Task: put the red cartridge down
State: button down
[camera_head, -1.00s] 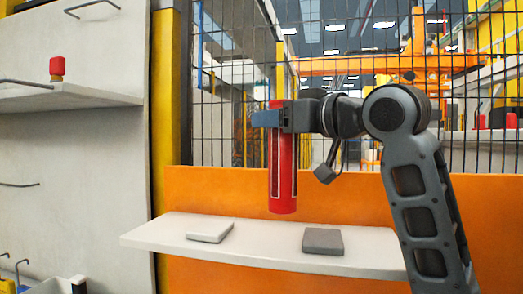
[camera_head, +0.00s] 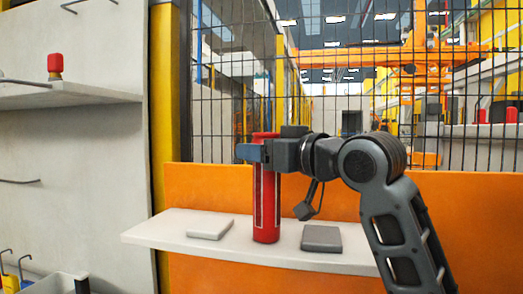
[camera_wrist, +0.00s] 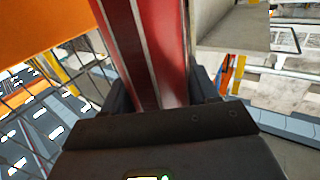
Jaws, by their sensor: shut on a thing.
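The red cartridge (camera_head: 266,205) is an upright red cylinder with pale and dark stripes. My gripper (camera_head: 252,152) is shut around its upper part, coming from the right. In the wrist view the red cartridge (camera_wrist: 158,45) runs between the two jaws of my gripper (camera_wrist: 160,95). The cartridge's lower end is at the white shelf (camera_head: 160,234), between the two pads. I cannot tell whether it touches the shelf surface.
A light grey pad (camera_head: 210,227) lies left of the cartridge and a dark grey pad (camera_head: 321,239) right of it. An orange panel (camera_head: 200,185) and black mesh fence (camera_head: 225,110) stand behind. A small red-topped item (camera_head: 55,67) sits on the left wall shelf (camera_head: 60,95).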

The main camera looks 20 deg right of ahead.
jog(key=shift+c, duration=1.5)
grip_release()
jog(key=shift+f, duration=0.1)
jog(key=b+v, duration=0.2)
jog(key=v, duration=1)
